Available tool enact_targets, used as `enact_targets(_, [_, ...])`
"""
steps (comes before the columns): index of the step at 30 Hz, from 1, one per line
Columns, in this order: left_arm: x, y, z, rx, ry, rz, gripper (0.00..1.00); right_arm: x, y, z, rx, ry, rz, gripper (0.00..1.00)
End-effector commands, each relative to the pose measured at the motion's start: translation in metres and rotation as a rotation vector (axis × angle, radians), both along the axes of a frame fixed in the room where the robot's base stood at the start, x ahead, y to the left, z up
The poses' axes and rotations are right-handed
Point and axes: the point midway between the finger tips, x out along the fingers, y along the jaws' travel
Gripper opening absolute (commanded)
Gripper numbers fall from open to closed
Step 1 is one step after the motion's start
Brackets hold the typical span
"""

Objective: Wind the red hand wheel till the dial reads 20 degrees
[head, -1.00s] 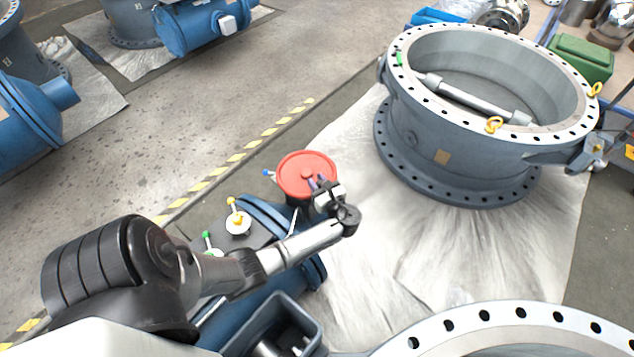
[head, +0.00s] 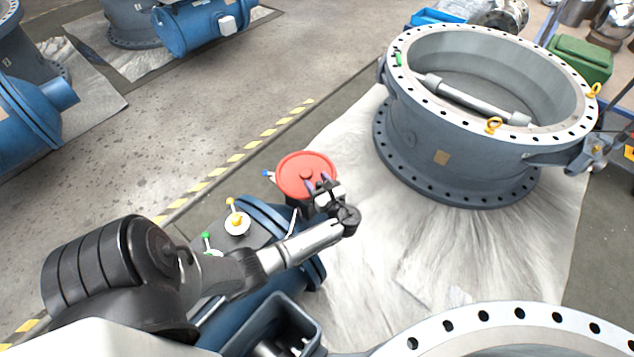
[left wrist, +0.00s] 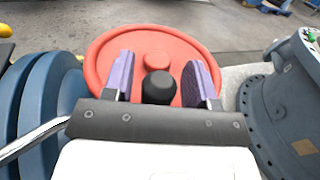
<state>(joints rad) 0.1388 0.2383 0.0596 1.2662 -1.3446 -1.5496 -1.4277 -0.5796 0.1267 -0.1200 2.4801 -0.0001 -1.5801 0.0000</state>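The red hand wheel (head: 296,166) lies roughly flat on top of the blue valve body (head: 262,211); it also shows in the left wrist view (left wrist: 105,55). My left gripper (head: 318,183) is over the wheel's near right part. In the left wrist view its two purple-padded fingers (left wrist: 160,78) are apart. A black knob (left wrist: 158,87) stands between them, with gaps on both sides, nearer to me than the wheel's raised red hub (left wrist: 157,61). A white round fitting with a yellow part (head: 237,224) sits beside the wheel; I cannot tell whether it is the dial. No reading is legible. My right gripper is not in view.
A large grey flanged ring (head: 420,130) stands to the right on pale sheeting, and another flange (head: 520,335) is at the bottom right. Blue-handled and green-topped fittings are near the wheel.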

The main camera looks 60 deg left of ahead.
Motion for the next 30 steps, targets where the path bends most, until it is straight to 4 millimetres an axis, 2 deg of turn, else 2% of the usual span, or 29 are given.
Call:
enact_targets(7, [0.0,-0.001,0.0,-0.001,0.0,0.001,0.52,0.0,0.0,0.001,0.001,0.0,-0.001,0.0])
enact_targets(11, [0.001,-0.012,0.001,-0.002,0.001,0.0,0.52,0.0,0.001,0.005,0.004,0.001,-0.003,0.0])
enact_targets(24, [0.01,-0.095,0.001,-0.003,0.0,0.0,0.52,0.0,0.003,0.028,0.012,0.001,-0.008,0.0])
enact_targets(30, [0.013,-0.122,0.0,-0.001,0.001,0.0,0.52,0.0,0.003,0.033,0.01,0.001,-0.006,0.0])
